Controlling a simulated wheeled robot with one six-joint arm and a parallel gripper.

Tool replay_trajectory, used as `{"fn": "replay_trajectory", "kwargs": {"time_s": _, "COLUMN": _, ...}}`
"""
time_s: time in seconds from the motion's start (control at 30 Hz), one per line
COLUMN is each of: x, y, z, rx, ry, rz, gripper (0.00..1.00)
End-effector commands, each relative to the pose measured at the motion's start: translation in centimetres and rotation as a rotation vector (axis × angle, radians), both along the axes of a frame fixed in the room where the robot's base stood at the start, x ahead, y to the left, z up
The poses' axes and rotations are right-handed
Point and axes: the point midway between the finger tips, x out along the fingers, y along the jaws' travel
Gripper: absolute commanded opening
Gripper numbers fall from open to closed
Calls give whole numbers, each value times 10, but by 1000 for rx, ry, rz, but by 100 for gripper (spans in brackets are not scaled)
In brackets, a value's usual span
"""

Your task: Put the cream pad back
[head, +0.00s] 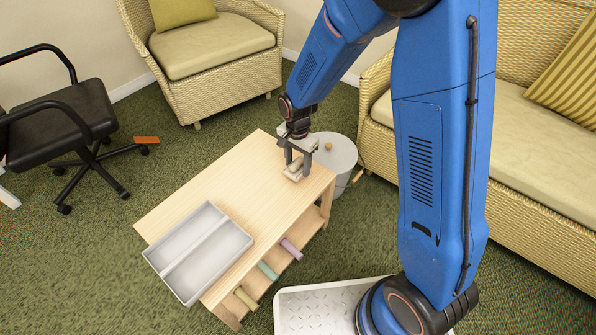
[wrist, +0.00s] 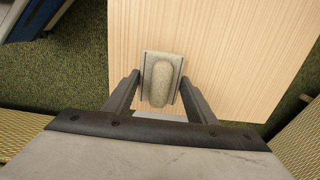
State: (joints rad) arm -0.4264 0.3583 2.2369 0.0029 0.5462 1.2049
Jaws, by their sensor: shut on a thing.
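The cream pad (wrist: 161,80) is a speckled cream-beige block with a rounded ridge along its middle. In the wrist view it sits between the two fingers of my gripper (wrist: 157,92), which is shut on it. In the head view my gripper (head: 298,158) is over the far right end of the wooden table (head: 225,190), with the pad (head: 294,171) at its fingertips. The pad is at or just above the tabletop; I cannot tell whether it touches. My fingers partly hide it in the head view.
A grey two-compartment tray (head: 198,250) stands empty at the table's near left end. A round grey drum (head: 338,150) stands behind. The middle of the tabletop is clear.

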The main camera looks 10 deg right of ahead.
Motion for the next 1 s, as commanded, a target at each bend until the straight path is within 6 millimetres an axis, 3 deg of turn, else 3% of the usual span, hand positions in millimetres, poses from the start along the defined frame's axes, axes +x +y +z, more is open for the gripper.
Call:
{"fn": "replay_trajectory", "kwargs": {"time_s": 0.3, "x": -1, "y": 0, "z": -34, "rx": -1, "ry": 3, "rz": 0, "gripper": 33}}
{"fn": "replay_trajectory", "kwargs": {"time_s": 0.73, "x": 0, "y": 0, "z": -40, "rx": 0, "ry": 0, "rz": 0, "gripper": 33}}
{"fn": "replay_trajectory", "kwargs": {"time_s": 0.77, "x": 0, "y": 0, "z": -39, "rx": 0, "ry": 0, "rz": 0, "gripper": 58}}
{"fn": "replay_trajectory", "kwargs": {"time_s": 0.8, "x": 0, "y": 0, "z": -39, "rx": 0, "ry": 0, "rz": 0, "gripper": 68}}
{"fn": "replay_trajectory", "kwargs": {"time_s": 1.0, "x": 0, "y": 0, "z": -39, "rx": 0, "ry": 0, "rz": 0, "gripper": 70}}
